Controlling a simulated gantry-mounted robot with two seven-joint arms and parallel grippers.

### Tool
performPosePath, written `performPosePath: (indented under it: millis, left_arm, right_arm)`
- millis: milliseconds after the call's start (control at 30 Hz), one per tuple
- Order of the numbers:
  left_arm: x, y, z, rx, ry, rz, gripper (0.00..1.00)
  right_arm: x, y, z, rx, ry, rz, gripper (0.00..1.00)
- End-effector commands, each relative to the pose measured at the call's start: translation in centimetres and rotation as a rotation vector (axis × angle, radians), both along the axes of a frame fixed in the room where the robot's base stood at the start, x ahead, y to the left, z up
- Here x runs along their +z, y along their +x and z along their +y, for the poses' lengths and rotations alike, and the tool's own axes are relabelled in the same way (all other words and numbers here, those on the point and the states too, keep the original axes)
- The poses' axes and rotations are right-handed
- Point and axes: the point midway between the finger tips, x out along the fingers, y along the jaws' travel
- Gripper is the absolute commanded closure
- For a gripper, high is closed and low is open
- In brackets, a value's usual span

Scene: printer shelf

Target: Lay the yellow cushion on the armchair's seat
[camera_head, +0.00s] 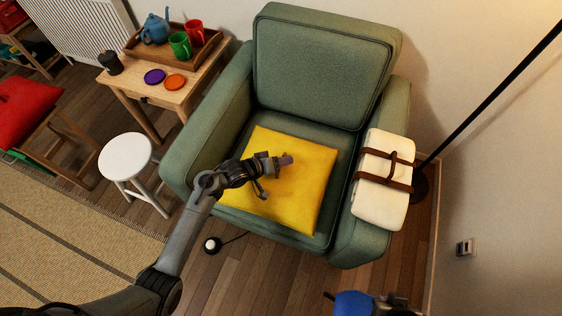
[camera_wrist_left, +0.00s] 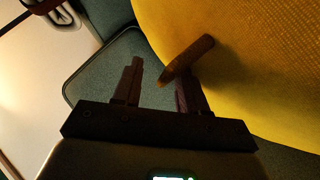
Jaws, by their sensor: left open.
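The yellow cushion (camera_head: 310,185) lies on the seat of the green armchair (camera_head: 325,65), turned a little askew. It fills the upper right of the left wrist view (camera_wrist_left: 250,65). My left gripper (camera_head: 275,176) is over the middle of the cushion and hides part of it. Its jaws (camera_wrist_left: 160,78) are apart in the left wrist view. A brown tab-like piece (camera_wrist_left: 188,60) shows by one finger; I cannot tell what it belongs to. I cannot tell whether the gripper touches the cushion. My right gripper is not recognisable in these views.
A cream roll with brown straps (camera_head: 383,180) lies on the armchair's right arm. A wooden side table (camera_head: 150,92) with a tray stands left, near a white stool (camera_head: 126,157). A lamp pole (camera_head: 490,90) rises at right. A blue part (camera_head: 355,303) shows at the bottom edge.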

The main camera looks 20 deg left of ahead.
Motion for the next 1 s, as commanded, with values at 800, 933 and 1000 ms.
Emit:
performPosePath:
  millis: [800, 933, 1000]
  left_arm:
    - [6.1, -8.3, 5.5, 0.000, 0.001, 0.002, 0.58]
    - [6.0, -9.1, 5.6, -0.002, 0.065, 0.001, 0.58]
    - [5.9, -10.0, 5.7, -0.004, 0.155, 0.003, 0.58]
  right_arm:
    - [6.0, 0.0, 0.0, 0.000, 0.000, -0.001, 1.00]
    - [6.0, 0.0, 0.0, 0.000, 0.000, -0.001, 1.00]
    - [6.0, 0.0, 0.0, 0.000, 0.000, -0.001, 1.00]
